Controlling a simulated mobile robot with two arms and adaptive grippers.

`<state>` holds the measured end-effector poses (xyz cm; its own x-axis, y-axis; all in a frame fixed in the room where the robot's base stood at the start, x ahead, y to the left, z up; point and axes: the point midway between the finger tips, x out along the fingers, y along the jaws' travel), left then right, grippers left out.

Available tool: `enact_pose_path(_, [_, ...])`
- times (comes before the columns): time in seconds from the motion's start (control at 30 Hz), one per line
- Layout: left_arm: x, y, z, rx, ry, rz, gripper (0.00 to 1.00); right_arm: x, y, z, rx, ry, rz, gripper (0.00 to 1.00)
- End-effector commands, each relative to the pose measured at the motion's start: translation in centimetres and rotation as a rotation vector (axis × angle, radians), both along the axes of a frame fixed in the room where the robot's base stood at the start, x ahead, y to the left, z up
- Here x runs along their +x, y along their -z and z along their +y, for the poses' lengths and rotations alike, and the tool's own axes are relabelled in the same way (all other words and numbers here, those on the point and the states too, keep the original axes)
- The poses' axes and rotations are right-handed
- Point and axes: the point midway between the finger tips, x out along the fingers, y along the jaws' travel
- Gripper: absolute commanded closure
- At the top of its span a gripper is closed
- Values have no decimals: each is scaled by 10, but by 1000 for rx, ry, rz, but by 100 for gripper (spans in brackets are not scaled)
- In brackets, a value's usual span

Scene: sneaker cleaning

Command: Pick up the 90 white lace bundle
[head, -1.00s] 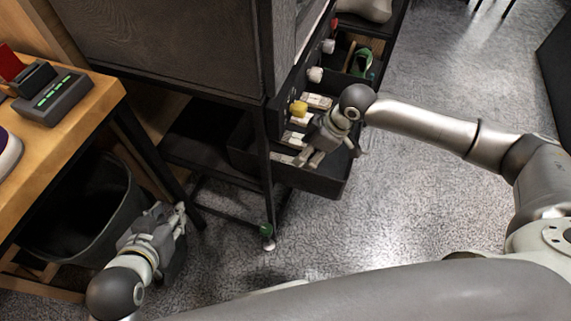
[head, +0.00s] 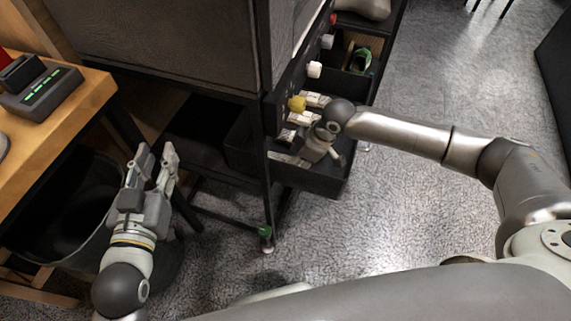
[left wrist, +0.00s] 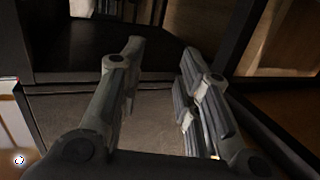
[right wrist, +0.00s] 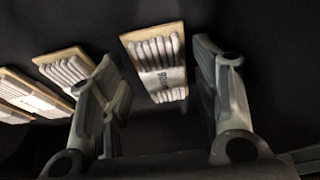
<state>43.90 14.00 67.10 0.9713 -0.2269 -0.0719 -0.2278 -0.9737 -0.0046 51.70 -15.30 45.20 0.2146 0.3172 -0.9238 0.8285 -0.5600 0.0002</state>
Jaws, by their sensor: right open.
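White lace bundles on tan cards lie in the open dark drawer (head: 318,184). In the right wrist view, one white lace bundle (right wrist: 158,62) with dark print on its band lies ahead, between the lines of my right fingers. I cannot read the print surely. Further bundles (right wrist: 64,70) lie to its left. My right gripper (right wrist: 165,62) is open and empty, pointing down into the drawer; it also shows in the head view (head: 305,161). Contact with the bundle cannot be told.
The dark cabinet (head: 165,45) stands over the drawer, with its black frame post to the left. Yellow (head: 297,104) and white (head: 314,70) knobs stick out nearby. A wooden desk (head: 60,125) and a dark bin (head: 50,245) are at the left.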

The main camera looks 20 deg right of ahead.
Motion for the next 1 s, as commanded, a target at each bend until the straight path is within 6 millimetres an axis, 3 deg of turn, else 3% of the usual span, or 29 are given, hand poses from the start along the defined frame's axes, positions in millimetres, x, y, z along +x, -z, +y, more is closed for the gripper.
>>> enact_pose_path(0.2, [2,-17,-3,-23,5,-88,69,2,9,3,-1,-1,0,43])
enact_pose_path(0.47, [2,-19,-3,-25,6,-96,69,2,9,3,-1,0,1,43])
enact_pose_path(0.7, [2,-19,-3,-25,6,-96,69,2,9,3,-1,0,1,70])
enact_pose_path(1.0, [2,-19,-3,-25,6,-95,69,2,9,3,-1,0,1,71])
